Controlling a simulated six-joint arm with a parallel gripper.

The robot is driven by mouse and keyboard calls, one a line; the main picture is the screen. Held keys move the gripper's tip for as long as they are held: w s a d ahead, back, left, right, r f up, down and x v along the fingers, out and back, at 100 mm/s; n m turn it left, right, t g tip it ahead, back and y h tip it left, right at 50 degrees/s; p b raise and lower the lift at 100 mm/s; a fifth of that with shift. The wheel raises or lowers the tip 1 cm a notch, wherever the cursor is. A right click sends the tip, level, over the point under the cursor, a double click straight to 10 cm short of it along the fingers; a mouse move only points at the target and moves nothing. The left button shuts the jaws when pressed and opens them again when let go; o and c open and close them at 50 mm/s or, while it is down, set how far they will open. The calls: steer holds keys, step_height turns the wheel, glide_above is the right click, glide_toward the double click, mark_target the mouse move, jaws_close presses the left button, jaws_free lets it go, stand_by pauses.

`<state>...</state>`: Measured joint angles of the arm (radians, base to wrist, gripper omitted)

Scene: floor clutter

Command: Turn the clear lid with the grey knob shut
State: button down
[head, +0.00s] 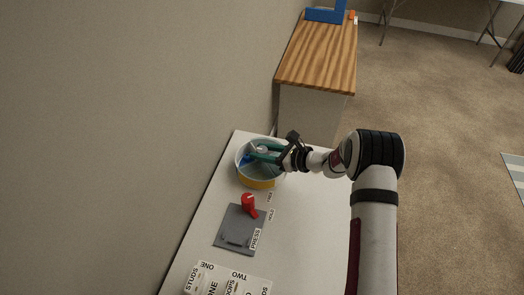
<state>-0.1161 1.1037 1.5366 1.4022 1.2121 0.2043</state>
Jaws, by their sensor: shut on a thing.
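A round container with a yellow lower band (259,184) stands near the far end of the white table. Its clear lid (243,157) lies over the top, and the blue inside shows through it. The grey knob (262,149) is at the middle of the lid, partly hidden by the fingers. My gripper (262,153) reaches in from the right with its green fingers over the lid, shut on the knob. Whether the lid sits fully seated on the rim cannot be told at this size.
A grey plate with a red lever (249,205) and a "PRESS" label lies nearer on the white table (212,229). Labelled white boxes (228,284) stand at the near edge. A wall runs close along the left. A wooden-topped cabinet (318,55) stands beyond the table.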

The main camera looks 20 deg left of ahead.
steer(key=m+t+h, duration=0.1)
steer(key=m+t, duration=0.1)
steer(key=m+t+h, duration=0.1)
steer(key=m+t, duration=0.2)
steer(key=shift+s+h, duration=0.15)
steer(key=shift+h, duration=0.25)
steer(key=shift+m+t+h, duration=1.3)
steer(key=shift+m+h, duration=0.4)
steer(key=shift+m, duration=0.1)
steer(key=shift+c, duration=2.3)
jaws_free()
steer(key=v, duration=1.1)
steer(key=shift+s, duration=0.35)
